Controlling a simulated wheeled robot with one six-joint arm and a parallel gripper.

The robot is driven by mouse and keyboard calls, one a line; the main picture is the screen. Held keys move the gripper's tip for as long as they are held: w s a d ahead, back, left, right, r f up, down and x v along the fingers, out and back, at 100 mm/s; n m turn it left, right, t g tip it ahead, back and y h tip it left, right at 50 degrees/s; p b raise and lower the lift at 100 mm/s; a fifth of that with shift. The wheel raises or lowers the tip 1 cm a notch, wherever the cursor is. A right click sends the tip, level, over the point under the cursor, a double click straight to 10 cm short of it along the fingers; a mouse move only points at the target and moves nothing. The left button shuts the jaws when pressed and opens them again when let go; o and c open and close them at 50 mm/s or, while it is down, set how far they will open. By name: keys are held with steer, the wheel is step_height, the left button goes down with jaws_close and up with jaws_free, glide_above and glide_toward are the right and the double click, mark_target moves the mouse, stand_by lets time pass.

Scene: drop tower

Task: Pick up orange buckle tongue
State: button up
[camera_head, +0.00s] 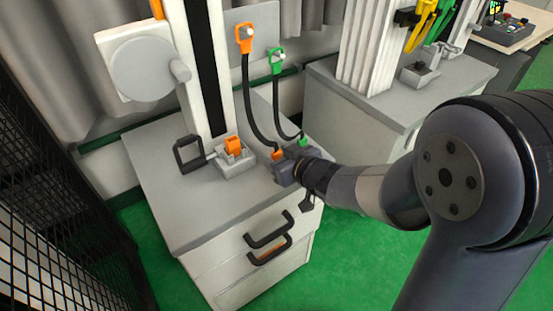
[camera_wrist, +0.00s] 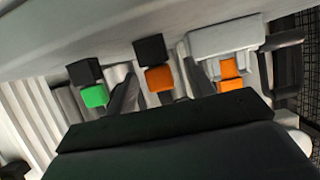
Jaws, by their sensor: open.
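The orange buckle tongue (camera_head: 277,154) hangs at the lower end of a black strap, just above the grey cabinet top. In the wrist view the orange tongue (camera_wrist: 158,79) shows below a black block, between the two dark fingers. My gripper (camera_head: 285,167) is at the tongue, near the cabinet's right edge. Its fingers (camera_wrist: 160,88) are apart, with one on each side of the tongue. I cannot tell whether they touch it. The lower part of the wrist view is blocked by the dark gripper body.
A green tongue (camera_head: 303,142) hangs close to the right of the gripper. A grey buckle base (camera_head: 236,166) with an orange piece stands to the left, beside a black handle (camera_head: 187,155). The white column (camera_head: 198,60) rises behind. The cabinet's front left top is clear.

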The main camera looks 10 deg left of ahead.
steer(key=shift+x, duration=1.35)
steer(key=shift+c, duration=0.4)
steer(key=c, duration=0.8)
